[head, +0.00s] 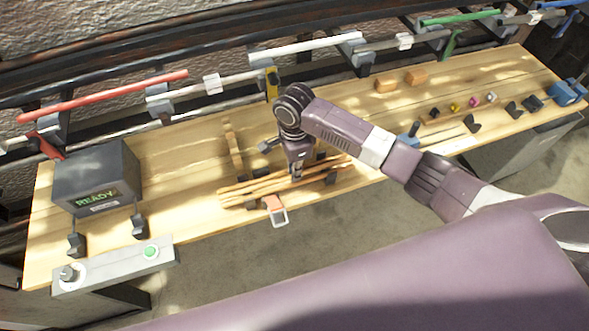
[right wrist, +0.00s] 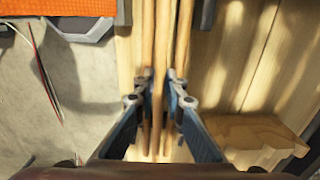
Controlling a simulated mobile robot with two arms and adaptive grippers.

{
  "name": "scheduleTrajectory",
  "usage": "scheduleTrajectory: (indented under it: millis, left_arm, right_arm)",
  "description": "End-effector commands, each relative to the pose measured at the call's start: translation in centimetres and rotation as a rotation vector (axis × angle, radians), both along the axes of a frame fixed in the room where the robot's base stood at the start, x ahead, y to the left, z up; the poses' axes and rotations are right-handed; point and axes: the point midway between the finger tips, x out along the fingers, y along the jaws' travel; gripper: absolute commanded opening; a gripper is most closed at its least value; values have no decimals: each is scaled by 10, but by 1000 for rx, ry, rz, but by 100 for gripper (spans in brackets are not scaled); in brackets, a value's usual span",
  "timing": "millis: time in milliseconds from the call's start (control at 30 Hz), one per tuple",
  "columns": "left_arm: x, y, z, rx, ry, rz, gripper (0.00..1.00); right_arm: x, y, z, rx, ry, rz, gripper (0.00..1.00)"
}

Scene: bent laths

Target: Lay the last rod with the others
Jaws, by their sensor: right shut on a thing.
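Several thin, slightly bent wooden rods (head: 245,191) lie side by side as a loose bundle near the front edge of the bench. My right gripper (head: 296,177) points down over the middle of the bundle. In the right wrist view my right gripper (right wrist: 159,88) is shut on one rod (right wrist: 161,40), with a fingertip on each side of it. Other rods (right wrist: 139,40) run alongside, close to the held one. I cannot tell whether the held rod rests on them or hangs just above. My left gripper is not in view.
A grey box (head: 97,178) reading READY and a panel with a green button (head: 150,251) stand at the left. An orange-and-grey handle (head: 276,211) juts from the front edge. A wooden piece (head: 233,149) lies behind the rods. Coloured bars hang on the back rack.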

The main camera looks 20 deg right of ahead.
Motion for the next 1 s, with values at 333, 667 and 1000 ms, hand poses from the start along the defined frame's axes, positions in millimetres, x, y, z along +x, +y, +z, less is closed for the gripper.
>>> scheduleTrajectory:
  millis: [333, 667, 1000]
  left_arm:
    - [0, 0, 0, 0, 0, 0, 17]
    - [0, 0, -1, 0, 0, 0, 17]
    - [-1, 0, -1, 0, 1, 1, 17]
  right_arm:
    - [-2, 0, -12, -1, 5, 0, 0]
    - [-4, -1, -15, -3, 10, 0, 28]
    - [-3, -1, -15, -3, 8, -1, 28]
